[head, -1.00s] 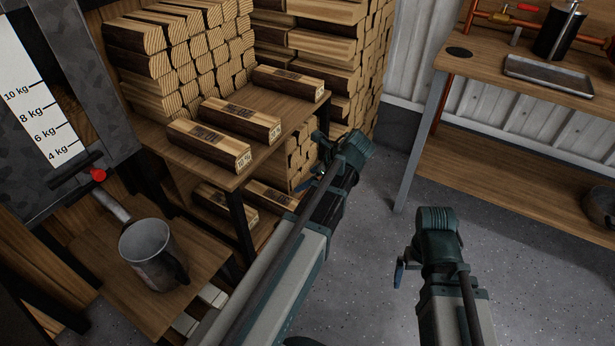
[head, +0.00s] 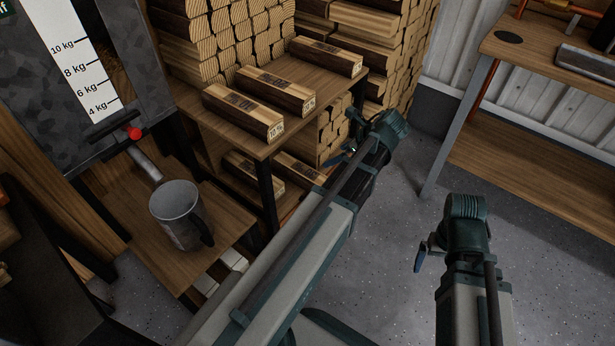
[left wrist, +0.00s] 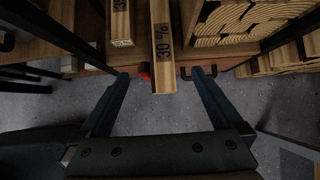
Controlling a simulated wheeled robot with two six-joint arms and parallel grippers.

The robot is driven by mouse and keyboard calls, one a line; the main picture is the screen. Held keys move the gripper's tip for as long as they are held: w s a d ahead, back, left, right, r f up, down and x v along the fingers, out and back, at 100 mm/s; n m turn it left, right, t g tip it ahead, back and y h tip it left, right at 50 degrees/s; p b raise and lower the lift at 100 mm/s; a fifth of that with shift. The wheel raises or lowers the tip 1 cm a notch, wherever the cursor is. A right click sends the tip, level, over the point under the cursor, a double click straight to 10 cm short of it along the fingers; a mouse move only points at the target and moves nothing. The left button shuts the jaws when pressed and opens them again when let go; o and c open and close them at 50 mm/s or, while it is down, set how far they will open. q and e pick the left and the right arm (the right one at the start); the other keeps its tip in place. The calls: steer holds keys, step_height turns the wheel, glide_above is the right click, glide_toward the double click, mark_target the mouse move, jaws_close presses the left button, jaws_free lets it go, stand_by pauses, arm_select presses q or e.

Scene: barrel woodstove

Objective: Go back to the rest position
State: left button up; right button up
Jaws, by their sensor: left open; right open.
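My left gripper (head: 352,150) is beside the right end of the wooden shelf rack, low by the stacked wood, with its arm reaching in from the bottom. In the left wrist view its two fingers (left wrist: 160,76) are spread apart and hold nothing. A log marked "30 %" (left wrist: 162,45) shows beyond and between the fingertips; whether it touches them cannot be told. My right gripper (head: 422,255) hangs over the grey floor at lower right, only partly seen, with nothing visible in it.
Three labelled logs lie on the rack's upper shelf (head: 222,125), and more lie below. A metal mug (head: 180,215) stands on a low wooden shelf under a kg-scaled hopper (head: 75,60). A workbench (head: 550,130) stands at right. The floor (head: 400,200) between is clear.

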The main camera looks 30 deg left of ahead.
stand_by(0.4)
arm_select(q)
steer(key=b+x, duration=1)
steer(key=x, duration=0.2)
steer(key=shift+f, duration=0.1)
steer(key=shift+b+x, duration=0.5)
steer(key=shift+x, duration=0.3)
steer(key=shift+d+r+p, duration=0.3)
steer(key=shift+r+p, duration=0.3)
steer(key=p, duration=1)
glide_toward(303, 172)
steer(key=b+x, duration=0.9)
steer(key=b, duration=0.8)
steer(key=shift+w+d+f, duration=0.1)
steer(key=shift+d, duration=0.1)
steer(key=shift+a, duration=0.25)
steer(key=shift+d+r+p, duration=0.1)
steer(key=shift+r+p, duration=0.5)
steer(key=shift+p, duration=0.1)
